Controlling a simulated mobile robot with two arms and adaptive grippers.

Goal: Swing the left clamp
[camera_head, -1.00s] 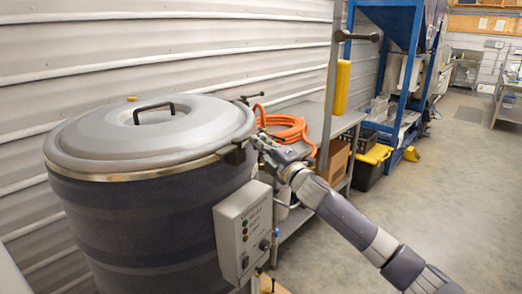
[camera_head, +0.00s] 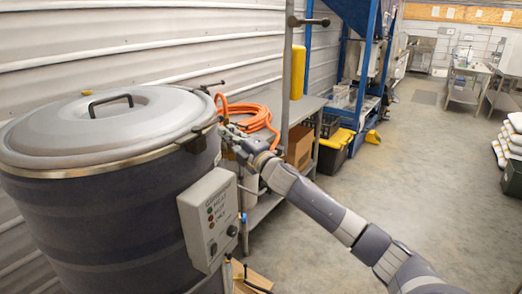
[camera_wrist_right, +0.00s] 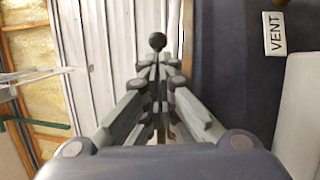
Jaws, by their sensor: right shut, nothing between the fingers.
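The large dark drum (camera_head: 100,225) has a grey domed lid (camera_head: 60,135) with a black handle. One dark clamp (camera_head: 196,142) sits on the rim at the lid's right side, and another clamp (camera_head: 211,86) with a knobbed lever is at the back of the rim. I cannot tell which of them is the left clamp. My right gripper (camera_head: 224,130) is beside the nearer clamp, shut and empty. In the right wrist view, a black ball knob (camera_wrist_right: 158,41) shows just beyond its closed fingertips (camera_wrist_right: 158,64); contact is unclear. My left gripper is not in view.
A grey control box (camera_head: 209,218) hangs on the drum below my right gripper. An orange hose (camera_head: 250,118) lies on a metal bench behind it, with an upright post (camera_head: 288,75) there. A VENT label (camera_wrist_right: 274,33) shows in the wrist view.

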